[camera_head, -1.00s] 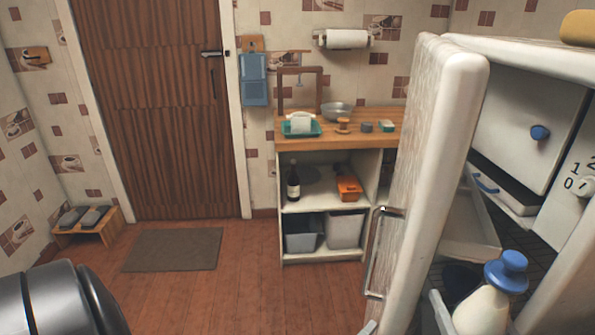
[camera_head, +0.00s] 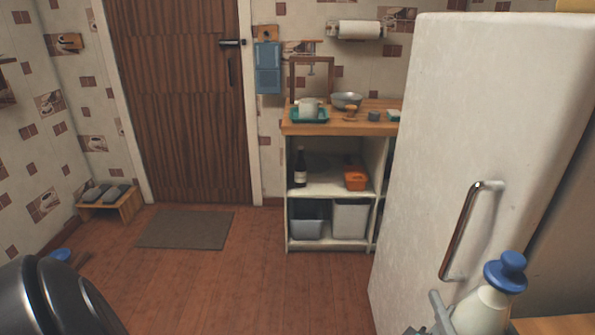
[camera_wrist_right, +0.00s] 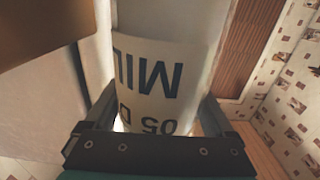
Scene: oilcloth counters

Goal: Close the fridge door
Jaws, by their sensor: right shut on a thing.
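The white fridge door (camera_head: 455,110) fills the right of the head view, its front facing me, with a chrome bar handle (camera_head: 468,232). No fridge interior shows; I cannot tell whether the door sits fully flush. My right gripper (camera_wrist_right: 158,108) is shut on a white milk bottle (camera_head: 482,311) with a blue cap. The bottle's lettered label (camera_wrist_right: 150,82) lies between the fingers in the right wrist view. In the head view the bottle is in front of the door, near the handle's lower end. My left gripper is not in view.
A shelf unit (camera_head: 333,188) with a wooden top (camera_head: 330,127) stands left of the fridge. A wooden room door (camera_head: 180,100), a floor mat (camera_head: 186,229) and a low shoe rack (camera_head: 112,203) are farther left. A wooden surface (camera_head: 560,326) shows at lower right.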

